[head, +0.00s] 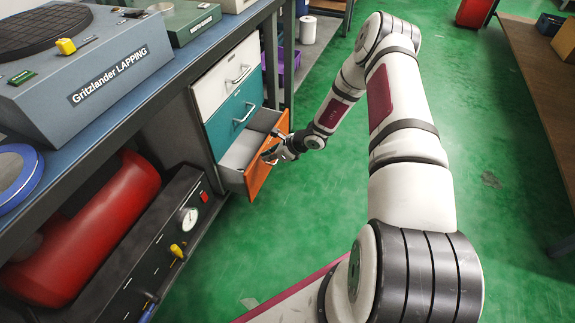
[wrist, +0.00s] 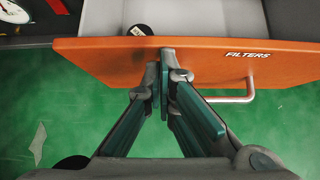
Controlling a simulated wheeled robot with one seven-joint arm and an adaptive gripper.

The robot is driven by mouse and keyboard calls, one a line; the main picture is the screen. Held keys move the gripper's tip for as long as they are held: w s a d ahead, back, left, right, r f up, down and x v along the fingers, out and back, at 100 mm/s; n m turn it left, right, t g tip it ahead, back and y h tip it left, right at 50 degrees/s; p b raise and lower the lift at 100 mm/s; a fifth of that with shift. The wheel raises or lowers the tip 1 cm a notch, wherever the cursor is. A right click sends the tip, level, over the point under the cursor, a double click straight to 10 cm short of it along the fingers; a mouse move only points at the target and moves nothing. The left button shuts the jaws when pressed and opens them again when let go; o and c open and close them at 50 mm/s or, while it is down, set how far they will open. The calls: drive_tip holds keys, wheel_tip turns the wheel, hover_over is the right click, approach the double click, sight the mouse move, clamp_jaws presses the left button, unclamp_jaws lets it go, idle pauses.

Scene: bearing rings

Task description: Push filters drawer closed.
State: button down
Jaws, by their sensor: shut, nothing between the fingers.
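The filters drawer (head: 262,162) is the orange-fronted bottom drawer of a unit under the bench. It stands pulled out, with its grey inside showing. In the wrist view its orange front (wrist: 105,58) carries the word FILTERS and a bar handle at the right. My gripper (wrist: 164,70) is shut and empty, with its fingertips at the drawer front, left of the handle. I cannot tell if they touch it. In the head view my gripper (head: 272,156) is small at the drawer front. A dark round object (wrist: 141,31) shows partly behind the front's top edge.
A teal drawer (head: 234,115) and a white drawer (head: 226,76) above are shut. A red cylinder (head: 95,230) and a black panel with a gauge (head: 189,217) stand left under the bench. The green floor (head: 520,180) is clear to the right, up to a brown table (head: 535,70).

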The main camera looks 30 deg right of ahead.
drive_tip(key=w+a+b, duration=0.1)
drive_tip(key=w+a, duration=0.3)
drive_tip(key=w, duration=0.2)
drive_tip(key=shift+a, duration=0.3)
drive_tip(key=shift+s+d, duration=0.1)
